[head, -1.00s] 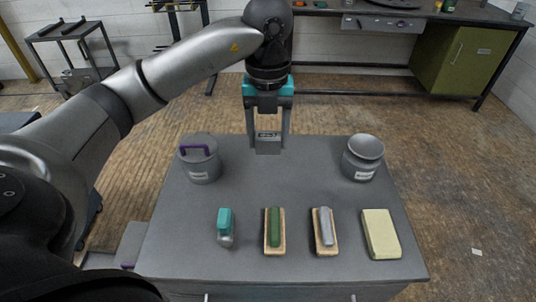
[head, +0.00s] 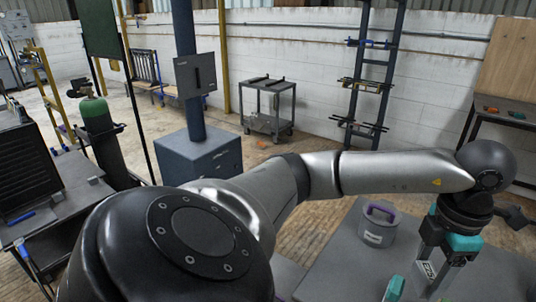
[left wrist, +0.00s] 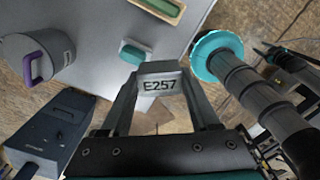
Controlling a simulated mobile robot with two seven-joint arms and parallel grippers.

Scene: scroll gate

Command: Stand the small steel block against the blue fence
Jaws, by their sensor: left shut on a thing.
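The small steel block (left wrist: 161,84), grey with an E257 label, is in the left wrist view. It sits between the two fingers of my left gripper (left wrist: 163,100), which is shut on it. In the head view, my left gripper (head: 428,280) is at the lower right, over the grey table (head: 345,270), pointing down. The block's pale label (head: 427,269) shows between the fingers there. I cannot pick out the blue fence with certainty in either view. My right gripper is not clearly in view.
A grey pot with a purple handle (head: 378,229) stands on the table, left of my left gripper. A teal-topped item (head: 394,289) is at the picture's bottom.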

